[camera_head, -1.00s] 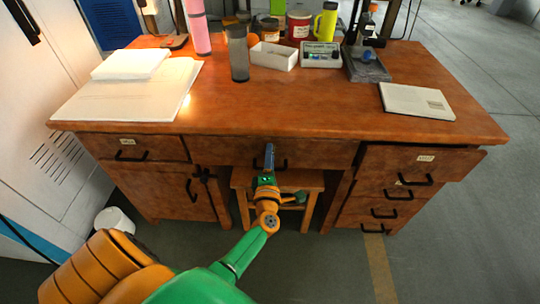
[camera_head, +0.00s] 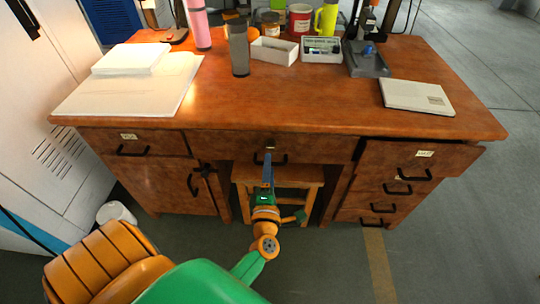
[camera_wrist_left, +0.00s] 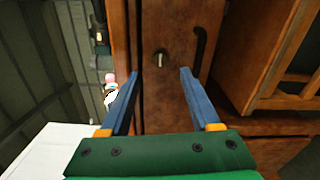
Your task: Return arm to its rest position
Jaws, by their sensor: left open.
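My left gripper (camera_head: 267,156) is in front of the desk's middle drawer (camera_head: 225,143), with its blue fingers pointing toward the drawer front. The left wrist view also shows the gripper (camera_wrist_left: 158,72), with its two blue fingers spread apart and nothing between them. Beyond the fingers there is a brown drawer front (camera_wrist_left: 175,105) with a dark handle (camera_wrist_left: 200,48) and a small metal piece (camera_wrist_left: 160,58). I cannot tell from the views whether a finger touches the drawer. My right gripper is not in view.
The wooden desk (camera_head: 310,95) carries papers (camera_head: 125,95), a grey cup (camera_head: 239,50), white trays (camera_head: 275,52) and a notebook (camera_head: 417,97). The top right drawer (camera_head: 425,160) sticks out a little. A wooden stool (camera_head: 300,175) stands under the desk. Floor at right is clear.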

